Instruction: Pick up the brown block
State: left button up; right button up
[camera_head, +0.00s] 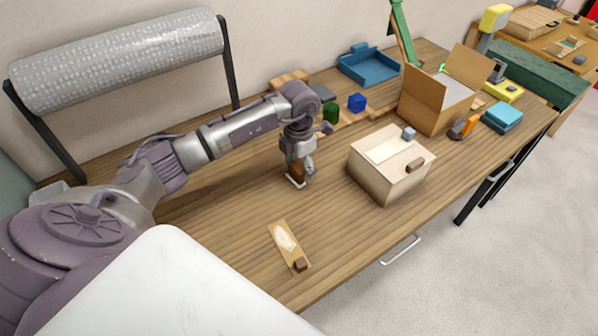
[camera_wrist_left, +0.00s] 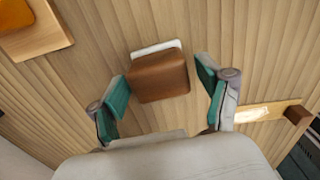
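The brown block (camera_head: 297,171) sits on a small white base on the wooden table, directly below my left gripper (camera_head: 300,160), which partly hides it in the head view. In the left wrist view the brown block (camera_wrist_left: 160,77) lies between the teal-padded fingers of the left gripper (camera_wrist_left: 163,90), near their tips. The fingers are spread wide, with a clear gap on the right side and a smaller one on the left. My right gripper is in neither view.
A small board (camera_head: 285,240) with a brown end piece lies in front. A cardboard box (camera_head: 425,105) and a blue tray (camera_head: 368,66) stand farther back. The table's front left is clear.

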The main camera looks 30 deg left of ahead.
aim_at(299, 165)
pick_arm(q)
jog(key=c, duration=1)
jog(key=shift+r, duration=0.1)
jog(key=shift+w+r+b, duration=0.1)
jog(key=shift+r+b, duration=0.2)
jog(key=shift+r, duration=0.2)
notch_tip(299, 165, up, 3)
jog(key=shift+f+b, duration=0.2)
jog(key=shift+b, duration=0.3)
jog(key=w+d+r+b, duration=0.1)
jog(key=d+r, duration=0.1)
jog(key=d, duration=0.1)
jog(key=w+d+r+b, duration=0.1)
jog(key=d+r, duration=0.2)
jog(key=d, duration=0.1)
jog(key=w+d+r, duration=0.1)
jog(key=d+r, duration=0.1)
jog(key=d, duration=0.2)
jog(key=shift+w+r+b, duration=0.15)
jog(key=shift+w+b, duration=0.2)
jog(key=shift+b, duration=0.05)
